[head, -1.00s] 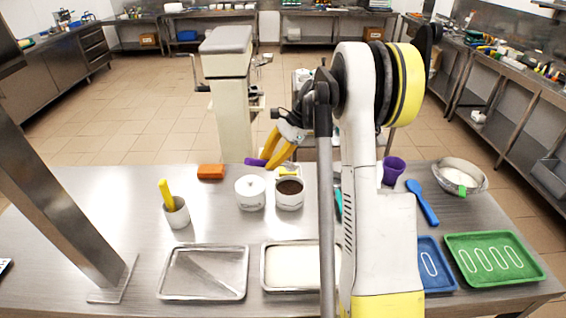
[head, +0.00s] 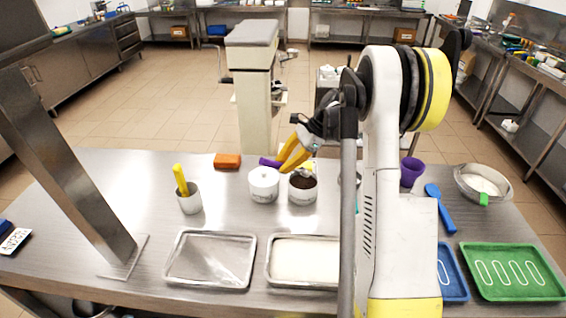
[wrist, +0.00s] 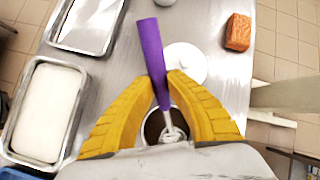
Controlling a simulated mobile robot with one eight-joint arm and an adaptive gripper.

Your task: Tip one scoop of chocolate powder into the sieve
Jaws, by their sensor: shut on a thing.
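My gripper (head: 285,163) is shut on a scoop with a purple handle (wrist: 150,50). In the wrist view the handle lies between the yellow fingers (wrist: 166,88), and the metal end (wrist: 172,132) is over the pot of chocolate powder. The pot (head: 303,195) is white with dark brown powder (head: 303,181) inside. Whether the scoop touches or carries powder cannot be told. A round metal bowl-like thing (head: 462,186) with white contents and a green tab stands at the right; I cannot tell if it is the sieve. My arm hides part of the table.
A white lidded jar (head: 264,186) stands just left of the pot. A purple cup (head: 411,173), blue spoon (head: 441,210) and green tray (head: 515,297) are right of my arm.

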